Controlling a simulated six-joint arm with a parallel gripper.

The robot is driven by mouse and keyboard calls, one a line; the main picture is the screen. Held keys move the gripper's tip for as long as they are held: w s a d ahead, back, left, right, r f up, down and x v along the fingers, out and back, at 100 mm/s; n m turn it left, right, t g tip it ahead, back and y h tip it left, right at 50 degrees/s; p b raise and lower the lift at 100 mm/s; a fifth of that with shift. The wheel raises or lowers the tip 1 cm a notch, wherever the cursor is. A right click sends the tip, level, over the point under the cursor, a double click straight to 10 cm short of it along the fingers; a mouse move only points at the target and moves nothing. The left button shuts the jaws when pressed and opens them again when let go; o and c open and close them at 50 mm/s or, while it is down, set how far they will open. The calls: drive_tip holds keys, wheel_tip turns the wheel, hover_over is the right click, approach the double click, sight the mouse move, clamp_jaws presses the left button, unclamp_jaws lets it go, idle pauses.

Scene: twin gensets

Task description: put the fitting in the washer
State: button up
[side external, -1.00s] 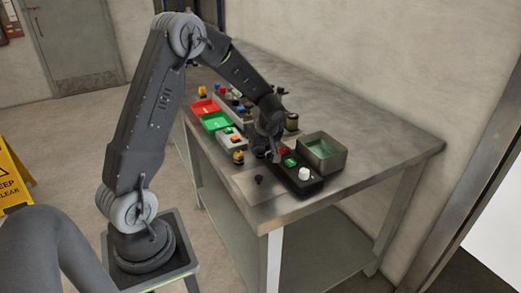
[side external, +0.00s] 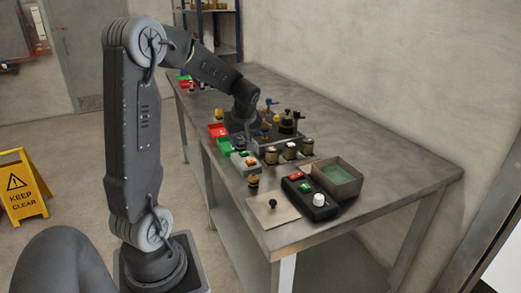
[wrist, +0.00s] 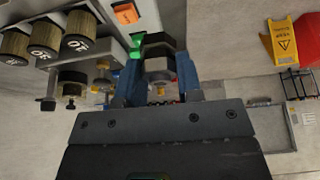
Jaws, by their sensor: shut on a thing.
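My gripper (wrist: 158,90) has its two blue fingers on either side of a dark, hex-shaped fitting (wrist: 158,47) with a pale metal ring, and is shut on it. In the side external view my gripper (side external: 262,134) is over the far part of the bench, among the genset parts; the fitting cannot be made out there. An open square box with a green inside, which looks like the washer (side external: 358,174), stands at the right of the bench, well apart from my gripper.
A black control box (side external: 309,200) with red and green buttons and a white knob is beside the washer. Tan filters (side external: 290,150) stand in a row behind it.

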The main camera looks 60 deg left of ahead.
drive_tip(key=shift+s+a+r, duration=0.15)
drive_tip(key=shift+s+r, duration=0.05)
drive_tip(key=shift+s, duration=0.05)
drive_tip(key=w+d+r+m+t, duration=0.1)
drive_tip(key=w+d+m, duration=0.2)
drive_tip(key=w, duration=0.3)
drive_tip(key=w+d+m+t+h, duration=0.1)
drive_tip(key=w+d+m, duration=0.15)
drive_tip(key=w, duration=0.25)
drive_tip(key=w+d+r+m+t, duration=0.1)
drive_tip(key=w+d+m, duration=0.15)
drive_tip(key=w, duration=0.35)
drive_tip(key=shift+m, duration=0.5)
drive_tip(key=w+d+f, duration=0.2)
drive_tip(key=d, duration=0.1)
drive_tip(key=w+d+f, duration=0.2)
drive_tip(key=w+d, duration=0.1)
drive_tip(key=w+d+f, duration=0.2)
drive_tip(key=d, duration=0.1)
drive_tip(key=shift+w+f, duration=0.15)
drive_tip(key=shift+f, duration=0.25)
drive_tip(key=shift+w+d+f, duration=0.2)
drive_tip(key=shift+f, duration=2)
drive_tip(key=shift+f, duration=0.15)
drive_tip(key=o, duration=1)
